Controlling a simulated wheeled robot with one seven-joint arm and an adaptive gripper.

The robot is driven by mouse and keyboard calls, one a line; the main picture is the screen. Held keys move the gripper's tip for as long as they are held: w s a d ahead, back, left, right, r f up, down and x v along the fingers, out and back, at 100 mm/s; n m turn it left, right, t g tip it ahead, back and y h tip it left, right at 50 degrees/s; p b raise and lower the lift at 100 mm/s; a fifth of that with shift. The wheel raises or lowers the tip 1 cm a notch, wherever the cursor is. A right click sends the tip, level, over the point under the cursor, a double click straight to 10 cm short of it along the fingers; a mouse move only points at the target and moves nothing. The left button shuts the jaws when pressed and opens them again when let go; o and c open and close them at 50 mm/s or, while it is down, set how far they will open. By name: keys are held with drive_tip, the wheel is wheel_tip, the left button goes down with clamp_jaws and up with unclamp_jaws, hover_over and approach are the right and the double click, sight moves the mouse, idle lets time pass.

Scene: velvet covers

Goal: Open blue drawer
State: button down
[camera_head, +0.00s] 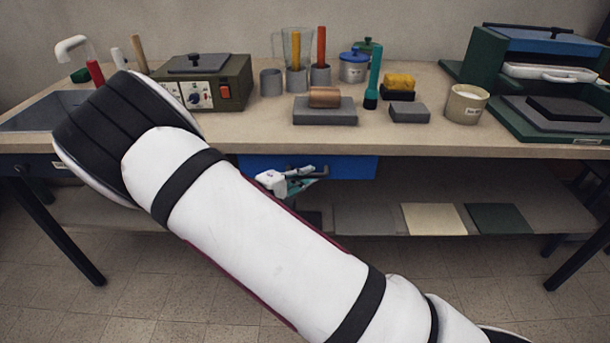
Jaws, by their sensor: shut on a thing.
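The blue drawer (345,166) is under the front edge of the workbench, near the middle of the view. The fingertips are small in the view and partly covered by the arm. How far the drawer stands out from the bench is hard to tell from here.
The workbench top (420,137) holds a toaster-like device (232,80), cups, a grey block (325,115) and a green press (555,80). A lower shelf (330,232) carries flat sheets (433,219). A sink (40,112) is at left. Tiled floor lies in front.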

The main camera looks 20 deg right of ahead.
drive_tip(key=shift+s, duration=0.1)
drive_tip(key=s+a+p, duration=0.3)
drive_tip(key=s+a, duration=0.1)
drive_tip(key=s, duration=0.8)
drive_tip(key=s+a+p, duration=0.3)
drive_tip(key=s+p, duration=0.1)
drive_tip(key=s, duration=0.7)
drive_tip(key=shift+s+a+p, duration=0.3)
drive_tip(key=shift+s+a, duration=0.1)
drive_tip(key=c, duration=1.7)
unclamp_jaws()
drive_tip(key=shift+o, duration=0.2)
drive_tip(key=shift+a, duration=0.15)
drive_tip(key=v, duration=1.1)
drive_tip(key=shift+s+a, duration=0.25)
drive_tip(key=shift+a, duration=0.05)
drive_tip(key=shift+r, duration=0.1)
